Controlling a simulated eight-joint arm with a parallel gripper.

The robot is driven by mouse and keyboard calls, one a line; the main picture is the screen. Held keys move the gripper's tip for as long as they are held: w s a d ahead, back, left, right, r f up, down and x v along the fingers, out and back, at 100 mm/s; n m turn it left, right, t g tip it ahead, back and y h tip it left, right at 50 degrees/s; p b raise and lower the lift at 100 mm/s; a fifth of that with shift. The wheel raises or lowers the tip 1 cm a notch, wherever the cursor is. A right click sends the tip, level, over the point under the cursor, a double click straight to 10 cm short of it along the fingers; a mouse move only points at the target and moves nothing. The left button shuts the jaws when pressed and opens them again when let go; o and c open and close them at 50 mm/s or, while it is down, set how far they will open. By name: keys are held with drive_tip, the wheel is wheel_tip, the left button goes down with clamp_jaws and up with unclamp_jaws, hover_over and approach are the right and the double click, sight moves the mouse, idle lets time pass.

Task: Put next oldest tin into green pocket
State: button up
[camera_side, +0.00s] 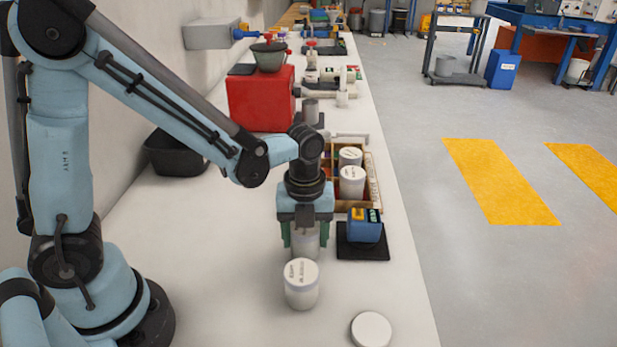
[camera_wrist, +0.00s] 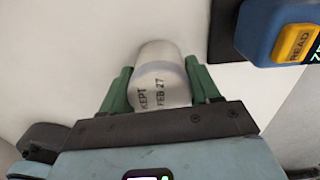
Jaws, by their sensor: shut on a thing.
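My gripper (camera_side: 305,232) points down over the bench with its green fingers shut on a white tin (camera_side: 306,243). In the wrist view the held tin (camera_wrist: 160,75) reads "KEPT FEB 27" between the green fingers (camera_wrist: 162,90). Another white lidded tin (camera_side: 301,284) stands upright on the bench in front of the gripper; its lid writing is too small to read. A wooden box (camera_side: 368,204) behind the gripper on the right has white tins (camera_side: 352,182) in it. I cannot make out a green pocket in the box.
A blue reader with a yellow button (camera_side: 365,225) stands on a black pad (camera_side: 362,250) right of the gripper. A round white lid or disc (camera_side: 371,330) lies near the front edge. A red block (camera_side: 261,98) and a dark tray (camera_side: 176,153) stand farther back. The bench left of the gripper is clear.

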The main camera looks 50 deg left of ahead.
drive_tip(key=shift+f, duration=0.1)
drive_tip(key=o, duration=1.2)
drive_tip(key=shift+f, duration=0.1)
drive_tip(key=shift+c, duration=0.2)
